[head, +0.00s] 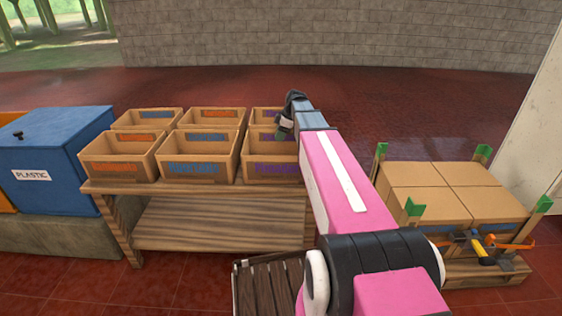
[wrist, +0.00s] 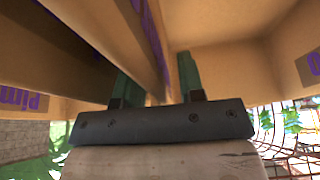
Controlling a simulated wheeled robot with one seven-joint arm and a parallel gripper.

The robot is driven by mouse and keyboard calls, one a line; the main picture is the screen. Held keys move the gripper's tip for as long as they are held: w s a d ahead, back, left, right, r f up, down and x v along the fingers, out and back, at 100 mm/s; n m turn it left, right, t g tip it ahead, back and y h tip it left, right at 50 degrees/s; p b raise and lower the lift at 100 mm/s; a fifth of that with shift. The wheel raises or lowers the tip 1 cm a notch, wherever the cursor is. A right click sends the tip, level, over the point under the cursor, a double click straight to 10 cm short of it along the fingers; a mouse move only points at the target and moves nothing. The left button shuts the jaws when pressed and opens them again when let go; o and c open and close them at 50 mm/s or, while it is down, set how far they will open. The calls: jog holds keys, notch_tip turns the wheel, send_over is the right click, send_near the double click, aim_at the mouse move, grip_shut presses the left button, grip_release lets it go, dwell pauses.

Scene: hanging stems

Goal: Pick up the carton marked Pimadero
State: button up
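A cardboard carton with purple lettering (head: 258,169) stands at the right end of the table's front row, partly hidden by my arm. Another purple-marked carton (head: 262,112) stands behind it; its lettering is mostly covered. In the wrist view purple letters beginning "Pim" show on a carton (wrist: 22,98) at the left. My gripper (head: 286,125) is at these two cartons. In the wrist view its green fingers (wrist: 158,85) are apart, with a carton wall (wrist: 150,45) running between them. A gap shows between this wall and the right finger.
Orange-marked and blue-marked cartons (head: 197,160) fill the rest of the wooden table (head: 150,187). A blue plastic bin (head: 50,150) stands left. Closed boxes (head: 425,205) sit on a pallet with green corner posts at the right. A dark slatted crate (head: 265,285) is in front.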

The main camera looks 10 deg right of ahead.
grip_shut()
dwell(1.4)
